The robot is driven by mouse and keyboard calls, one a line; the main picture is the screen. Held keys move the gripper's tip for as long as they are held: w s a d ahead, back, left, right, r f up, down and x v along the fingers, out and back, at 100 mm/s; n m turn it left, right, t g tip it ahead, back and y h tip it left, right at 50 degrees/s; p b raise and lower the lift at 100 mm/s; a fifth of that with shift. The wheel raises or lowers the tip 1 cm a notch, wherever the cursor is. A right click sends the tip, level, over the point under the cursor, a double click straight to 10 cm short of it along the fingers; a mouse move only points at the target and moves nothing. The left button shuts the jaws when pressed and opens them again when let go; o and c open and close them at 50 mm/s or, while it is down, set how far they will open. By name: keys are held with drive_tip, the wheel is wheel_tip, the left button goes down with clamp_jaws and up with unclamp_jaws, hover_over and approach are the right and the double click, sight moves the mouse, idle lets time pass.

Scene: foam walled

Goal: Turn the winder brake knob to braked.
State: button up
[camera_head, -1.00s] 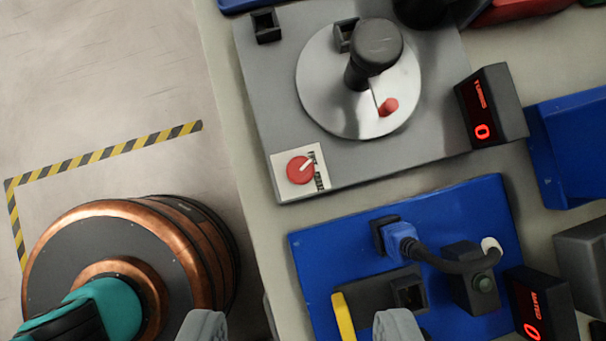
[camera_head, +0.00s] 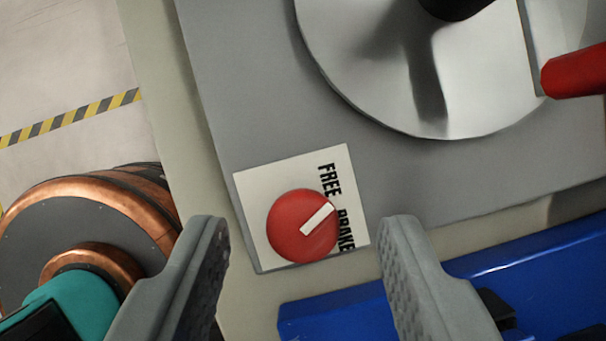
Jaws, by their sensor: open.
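The winder brake knob (camera_head: 290,232) is round and red with a white pointer bar. It sits on a white label plate (camera_head: 257,190) at the corner of the grey winder base (camera_head: 262,110). The plate reads FREE and BRAKE along its right side. The pointer aims up and right, between the two words, nearer FREE. My gripper (camera_head: 305,235) is open, with one grey finger to the left of the knob and one to the right. The fingers appear nearer the camera than the knob, and no contact shows.
A round metal disc (camera_head: 390,100) with a dark handle (camera_head: 455,5) and a red grip (camera_head: 575,72) stands above right. A blue panel (camera_head: 345,317) lies below right. A copper-wound reel (camera_head: 110,220) with a teal part is at left, beside a striped floor line (camera_head: 70,118).

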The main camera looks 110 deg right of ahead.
drive_tip(key=shift+a+f, duration=0.25)
drive_tip(key=shift+f, duration=0.45)
drive_tip(key=shift+c, duration=0.3)
clamp_jaws()
